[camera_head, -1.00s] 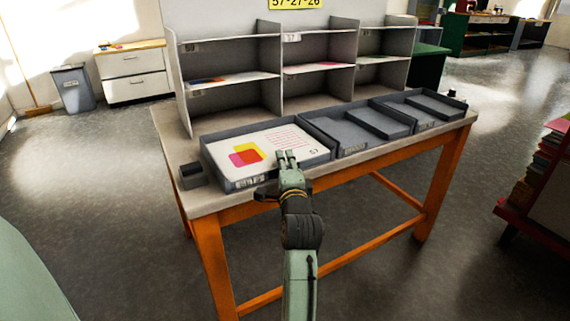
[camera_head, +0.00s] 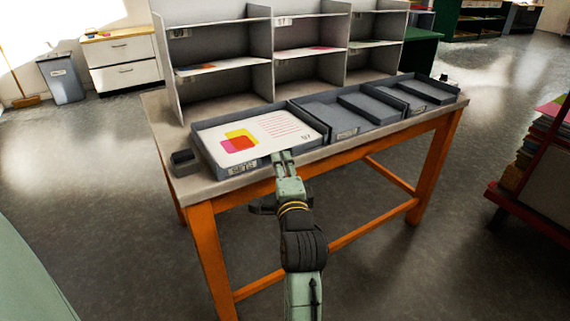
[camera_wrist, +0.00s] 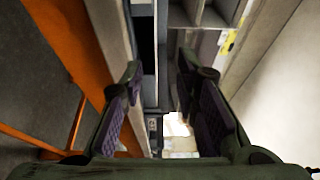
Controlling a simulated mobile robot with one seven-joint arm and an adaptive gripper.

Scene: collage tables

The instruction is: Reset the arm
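My gripper (camera_head: 282,156) is at the end of my raised arm, at the front rim of the left grey tray (camera_head: 211,166) in the head view. In the wrist view my gripper (camera_wrist: 160,103) has its two purple-padded fingers wide apart, with nothing held between them. A white printed sheet (camera_head: 283,122) with yellow, red and pink shapes lies in that tray. I cannot tell whether the fingertips touch the tray.
The table (camera_head: 233,187) has orange legs. Two more grey trays, the middle one (camera_head: 345,131) and the right one (camera_head: 405,105), stand to the right. A shelf unit (camera_head: 262,58) stands behind. A small dark box (camera_head: 185,162) sits at the left corner. A rack (camera_head: 541,165) stands at right.

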